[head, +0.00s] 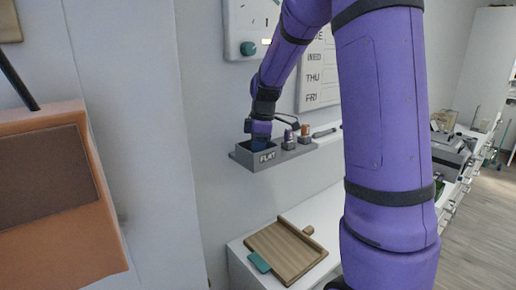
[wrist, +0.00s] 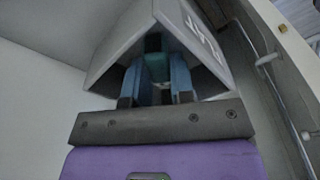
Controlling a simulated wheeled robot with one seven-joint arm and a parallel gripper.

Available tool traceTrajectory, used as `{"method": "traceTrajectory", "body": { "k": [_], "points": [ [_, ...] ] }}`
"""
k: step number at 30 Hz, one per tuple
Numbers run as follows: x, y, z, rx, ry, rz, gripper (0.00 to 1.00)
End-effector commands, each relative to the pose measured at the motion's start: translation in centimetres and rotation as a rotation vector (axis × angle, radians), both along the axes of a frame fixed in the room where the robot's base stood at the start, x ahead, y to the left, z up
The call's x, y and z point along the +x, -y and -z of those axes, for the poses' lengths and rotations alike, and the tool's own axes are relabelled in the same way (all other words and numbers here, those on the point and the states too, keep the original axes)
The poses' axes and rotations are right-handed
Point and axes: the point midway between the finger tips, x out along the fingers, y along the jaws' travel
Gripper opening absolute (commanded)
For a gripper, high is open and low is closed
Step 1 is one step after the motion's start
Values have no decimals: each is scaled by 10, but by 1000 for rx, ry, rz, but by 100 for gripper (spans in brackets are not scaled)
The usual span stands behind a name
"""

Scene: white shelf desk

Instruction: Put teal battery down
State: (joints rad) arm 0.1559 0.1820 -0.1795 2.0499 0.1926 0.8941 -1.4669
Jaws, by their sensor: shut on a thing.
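My gripper (wrist: 155,72) reaches down into the grey bin (wrist: 207,40) marked FLAT, its two blue fingers inside the bin's walls. It is shut on the teal battery (wrist: 154,62), which shows as a small teal patch between the fingertips. In the head view my gripper (head: 260,138) is at the left, box-like part of the grey wall holder (head: 268,160). The battery is hidden there by the gripper and the bin wall. I cannot tell whether the battery touches the bin floor.
An orange panel (head: 55,190) fills the near left.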

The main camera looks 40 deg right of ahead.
Motion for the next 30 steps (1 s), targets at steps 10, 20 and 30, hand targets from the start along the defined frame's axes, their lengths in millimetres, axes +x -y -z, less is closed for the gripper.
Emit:
{"method": "traceTrajectory", "body": {
  "k": [10, 20, 30],
  "points": [
    [0, 0, 3, 1, -1, 0, 33],
    [-1, 2, -20, 0, 4, -1, 33],
    [-5, 9, -86, -1, 3, -1, 33]
  ]
}}
